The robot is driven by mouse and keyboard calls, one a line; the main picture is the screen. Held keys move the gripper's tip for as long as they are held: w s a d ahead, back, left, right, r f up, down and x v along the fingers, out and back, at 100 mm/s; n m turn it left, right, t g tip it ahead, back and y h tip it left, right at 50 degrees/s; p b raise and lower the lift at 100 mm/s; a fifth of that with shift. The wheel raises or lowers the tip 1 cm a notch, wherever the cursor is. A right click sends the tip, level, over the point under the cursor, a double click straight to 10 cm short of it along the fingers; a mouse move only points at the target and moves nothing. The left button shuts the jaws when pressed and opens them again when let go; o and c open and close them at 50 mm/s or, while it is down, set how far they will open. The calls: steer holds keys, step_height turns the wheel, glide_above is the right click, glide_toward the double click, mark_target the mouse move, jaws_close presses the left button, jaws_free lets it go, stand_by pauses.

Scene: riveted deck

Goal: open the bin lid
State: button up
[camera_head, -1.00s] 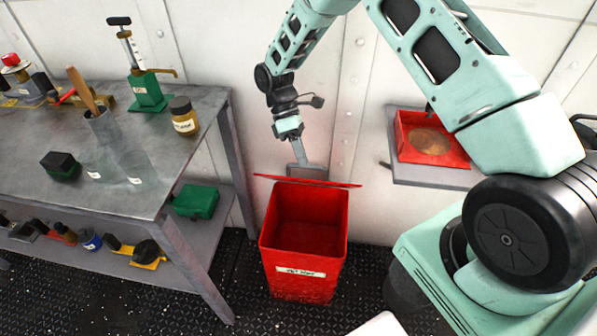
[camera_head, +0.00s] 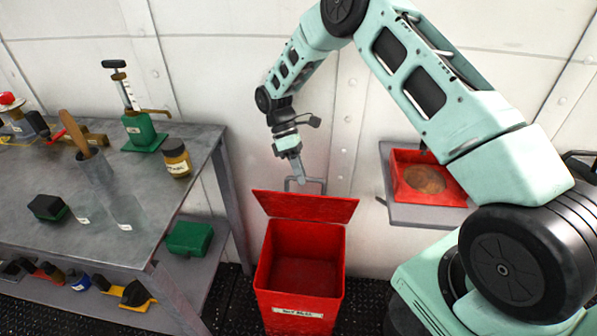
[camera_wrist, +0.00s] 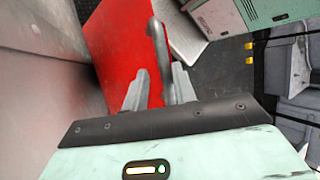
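The red bin (camera_head: 300,295) stands on the floor right of the bench. Its red lid (camera_head: 305,207) is raised at the back rim, its inner face showing, and the bin's inside is in view. A grey bar handle (camera_head: 312,181) shows above the lid's upper edge. My gripper (camera_head: 300,178) is at this handle. In the wrist view, the gripper's two fingers (camera_wrist: 158,90) are apart, with the grey handle (camera_wrist: 158,45) running between them in front of the red lid (camera_wrist: 112,65). Red shows between the left finger and the bar; whether the right finger touches it I cannot tell.
A metal bench (camera_head: 115,190) with bottles and tools stands at the left, close to the bin. A wall shelf (camera_head: 425,212) with a red tray (camera_head: 428,178) is at the right. The riveted wall is right behind the lid.

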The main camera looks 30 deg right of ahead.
steer(key=shift+o, duration=0.2)
steer(key=shift+a+r, duration=0.1)
steer(key=shift+r, duration=0.4)
step_height(320, 180, up, 9)
steer(key=shift+b, duration=0.45)
steer(key=c, duration=0.7)
steer(key=n, duration=0.1)
steer(key=n+t+b, duration=0.1)
steer(key=b, duration=0.1)
steer(key=shift+s+a+r+n, duration=0.25)
steer(key=shift+s+r+n, duration=0.05)
steer(key=shift+s+n, duration=0.1)
jaws_close()
steer(key=s+a+r+n+t+b, duration=0.25)
steer(key=s+n+t+b, duration=0.5)
steer(key=n, duration=0.65)
steer(key=w+d+f+b, duration=0.1)
steer(key=w+f, duration=0.1)
steer(key=f, duration=0.3)
steer(key=w+d+f+b, duration=0.1)
steer(key=w+f+b, duration=0.1)
steer(key=f, duration=0.4)
steer(key=shift+d+g, duration=0.25)
steer(key=shift+g, duration=0.1)
